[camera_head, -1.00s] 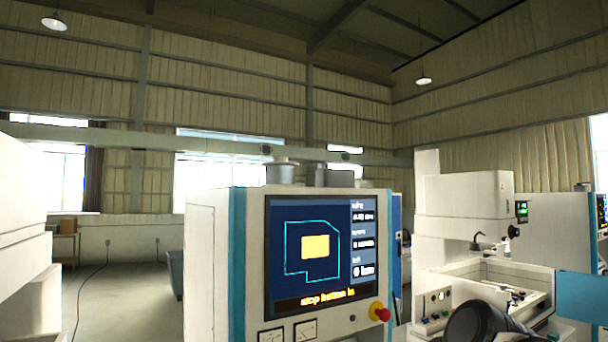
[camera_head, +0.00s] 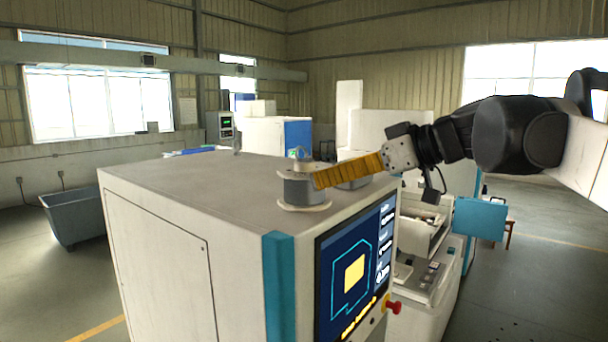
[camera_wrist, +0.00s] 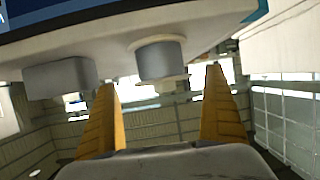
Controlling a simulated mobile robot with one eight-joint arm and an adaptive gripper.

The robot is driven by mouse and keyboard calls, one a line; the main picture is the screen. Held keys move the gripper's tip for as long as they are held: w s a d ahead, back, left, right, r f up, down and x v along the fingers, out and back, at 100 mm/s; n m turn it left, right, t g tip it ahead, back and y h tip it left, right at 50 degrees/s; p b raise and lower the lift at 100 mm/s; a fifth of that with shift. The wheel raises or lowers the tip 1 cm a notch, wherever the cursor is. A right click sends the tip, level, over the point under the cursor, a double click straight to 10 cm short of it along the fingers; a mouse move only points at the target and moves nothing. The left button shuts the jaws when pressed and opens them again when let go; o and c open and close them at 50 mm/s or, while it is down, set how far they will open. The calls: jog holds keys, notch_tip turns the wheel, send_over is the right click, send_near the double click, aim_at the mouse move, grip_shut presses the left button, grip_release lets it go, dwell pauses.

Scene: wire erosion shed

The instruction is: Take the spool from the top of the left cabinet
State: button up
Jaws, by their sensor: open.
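The spool (camera_head: 300,190) is a grey drum with pale flanges. It stands upright near the front edge of the cabinet top (camera_head: 215,180), above the screen. My gripper (camera_head: 318,180) reaches in from the right with yellow fingers, its tips beside the spool and overlapping its right side in the head view. In the wrist view the picture is upside down; the spool (camera_wrist: 160,60) shows in the gap between the two spread fingers, beyond the tips. My gripper (camera_wrist: 160,84) is open and empty. Whether a finger touches the spool I cannot tell.
A second grey object (camera_head: 354,183) stands on the cabinet top to the right, partly behind my fingers; it also shows in the wrist view (camera_wrist: 58,78). A red stop button (camera_head: 393,307) juts from the cabinet front.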

aim_at(305, 185)
jog(key=x, duration=0.2)
jog(key=p+x, duration=0.1)
jog(key=x, duration=0.2)
jog(key=p+x, duration=0.1)
jog(key=x, duration=0.2)
jog(key=shift+f, duration=0.3)
jog(key=shift+s, duration=0.1)
jog(key=shift+d+r, duration=0.1)
jog(key=c, duration=1.5)
